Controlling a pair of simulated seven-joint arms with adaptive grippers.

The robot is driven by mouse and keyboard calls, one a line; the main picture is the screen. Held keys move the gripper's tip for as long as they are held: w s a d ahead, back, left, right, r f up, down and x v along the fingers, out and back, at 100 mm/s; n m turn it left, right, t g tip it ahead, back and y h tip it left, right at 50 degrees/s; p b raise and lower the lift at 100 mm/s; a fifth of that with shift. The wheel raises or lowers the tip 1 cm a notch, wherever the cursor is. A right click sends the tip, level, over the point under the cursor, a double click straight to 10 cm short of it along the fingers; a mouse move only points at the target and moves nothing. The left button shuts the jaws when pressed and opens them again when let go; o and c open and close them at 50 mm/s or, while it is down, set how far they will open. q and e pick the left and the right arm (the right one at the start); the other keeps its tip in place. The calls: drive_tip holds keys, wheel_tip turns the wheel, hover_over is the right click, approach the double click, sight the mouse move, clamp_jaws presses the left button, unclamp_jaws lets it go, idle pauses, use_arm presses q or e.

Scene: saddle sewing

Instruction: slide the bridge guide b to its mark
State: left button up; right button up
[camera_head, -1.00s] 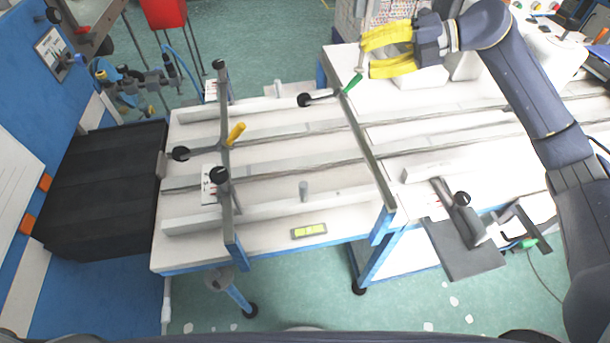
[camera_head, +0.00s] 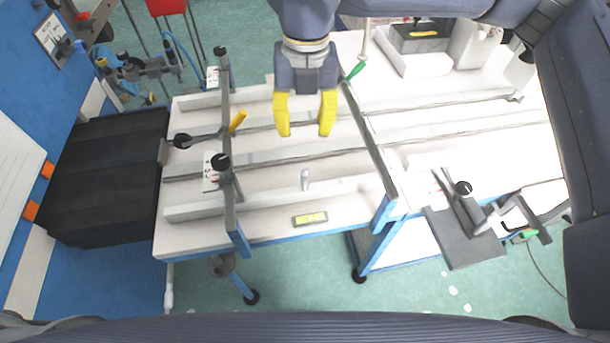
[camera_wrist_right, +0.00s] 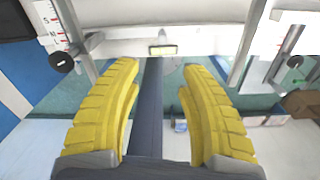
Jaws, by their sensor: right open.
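Two bridge guides span the white bench. The left one (camera_head: 228,155) has a yellow handle (camera_head: 238,121) and black knobs; the right one (camera_head: 373,145) has a green handle (camera_head: 357,69). I cannot tell from the pictures which is b. My right gripper (camera_head: 305,132), with yellow fingers, is open and empty above the bench between the two guides, touching neither. In the right wrist view, its spread fingers (camera_wrist_right: 160,78) point toward the bench's front edge. A size-marked plate (camera_wrist_right: 50,25) and black knob (camera_wrist_right: 62,63) show at left there. My left gripper is not in view.
Rails run lengthwise along the bench. A small grey peg (camera_head: 305,180) stands between the guides, near a yellow-green display (camera_head: 310,219) at the front edge. A grey clamp device (camera_head: 462,215) sits at right. A black ribbed box (camera_head: 105,180) stands left of the bench.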

sight(305, 172)
wheel_tip(305, 172, down, 18)
drive_tip(key=shift+d+r, duration=0.1)
drive_tip(key=shift+r, duration=0.15)
idle(0.5)
clamp_jaws()
idle(0.3)
